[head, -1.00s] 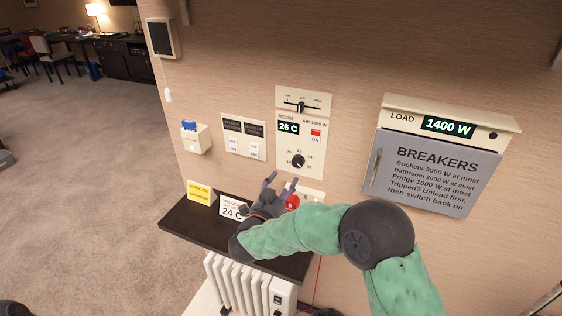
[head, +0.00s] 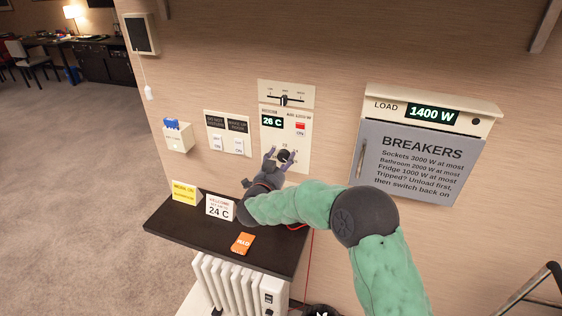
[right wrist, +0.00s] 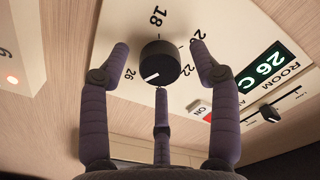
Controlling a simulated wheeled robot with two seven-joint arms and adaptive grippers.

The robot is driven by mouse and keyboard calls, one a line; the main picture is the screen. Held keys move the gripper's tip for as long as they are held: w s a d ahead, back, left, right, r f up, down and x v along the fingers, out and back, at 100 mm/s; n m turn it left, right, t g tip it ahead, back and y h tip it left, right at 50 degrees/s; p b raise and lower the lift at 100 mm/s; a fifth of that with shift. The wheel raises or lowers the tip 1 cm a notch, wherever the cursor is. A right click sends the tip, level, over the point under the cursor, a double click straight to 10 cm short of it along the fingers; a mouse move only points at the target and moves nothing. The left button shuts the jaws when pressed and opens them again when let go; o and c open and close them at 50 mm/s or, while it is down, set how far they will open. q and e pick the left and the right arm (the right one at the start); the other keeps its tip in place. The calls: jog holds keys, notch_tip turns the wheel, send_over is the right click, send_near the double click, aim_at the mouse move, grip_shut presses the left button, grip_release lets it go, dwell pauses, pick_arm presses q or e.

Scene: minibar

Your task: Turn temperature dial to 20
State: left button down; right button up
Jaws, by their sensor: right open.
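The black temperature dial (head: 284,156) is on the cream wall panel (head: 303,120), below a display (head: 272,121) reading 26 C. In the right wrist view the dial (right wrist: 159,64) shows a white pointer line aimed toward the 26 mark; 18 and 22 are also legible around it. My right gripper (head: 279,155) is at the panel, open, with its fingers spread on either side of the dial. In the right wrist view its fingertips (right wrist: 160,58) flank the dial with gaps, so they appear not to touch it. My left gripper is not in view.
A dark shelf (head: 190,236) below holds a yellow sign (head: 184,192), a 24 C card (head: 220,207) and an orange packet (head: 242,243). A white radiator (head: 235,285) stands under it. A breaker box (head: 420,160) is at right, switch plates (head: 228,133) at left. A slider (head: 285,99) sits above the display.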

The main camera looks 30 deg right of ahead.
jog(key=c, duration=1.2)
jog(key=shift+o, duration=0.2)
